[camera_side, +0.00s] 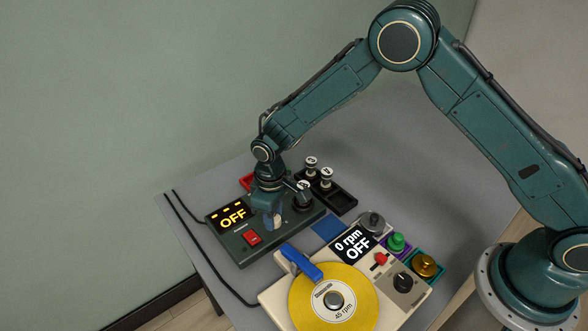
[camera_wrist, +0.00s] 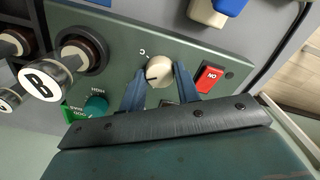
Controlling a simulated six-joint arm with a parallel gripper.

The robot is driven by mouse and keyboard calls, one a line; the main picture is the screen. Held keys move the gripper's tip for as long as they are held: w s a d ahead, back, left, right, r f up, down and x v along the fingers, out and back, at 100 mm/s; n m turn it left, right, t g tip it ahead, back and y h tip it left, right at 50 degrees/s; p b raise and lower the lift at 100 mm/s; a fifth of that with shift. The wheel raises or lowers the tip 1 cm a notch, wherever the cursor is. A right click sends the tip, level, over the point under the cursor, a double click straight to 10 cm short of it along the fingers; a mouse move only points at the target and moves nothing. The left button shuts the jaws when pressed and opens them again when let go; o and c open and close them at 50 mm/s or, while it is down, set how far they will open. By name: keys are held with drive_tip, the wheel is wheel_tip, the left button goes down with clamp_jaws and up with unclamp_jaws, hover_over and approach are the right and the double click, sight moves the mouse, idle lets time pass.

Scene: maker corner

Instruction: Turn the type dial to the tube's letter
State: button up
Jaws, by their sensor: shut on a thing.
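The type dial (camera_wrist: 159,72) is a cream knob with a dark pointer mark, on the green tester panel (camera_wrist: 118,50). A letter C shows on the panel just up and left of the dial; any other letters are hidden by my fingers. My gripper (camera_wrist: 160,80) is shut on the dial, one blue finger on each side; in the side view my gripper (camera_side: 273,214) reaches down onto the tester. A tube (camera_wrist: 45,80) with a B on its white cap stands in the tester's socket.
A red switch (camera_wrist: 210,77) sits right of the dial, a teal knob (camera_wrist: 95,106) left of it. The tester's display (camera_side: 232,215) reads OFF. A black tray (camera_side: 343,202) holds more tubes. A turntable with a yellow disc (camera_side: 310,303) stands in front.

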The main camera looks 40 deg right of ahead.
drive_tip(key=o, duration=1)
drive_tip(key=shift+r, duration=0.1)
wheel_tip(320, 180, up, 14)
drive_tip(key=shift+f, duration=0.15)
idle(0.3)
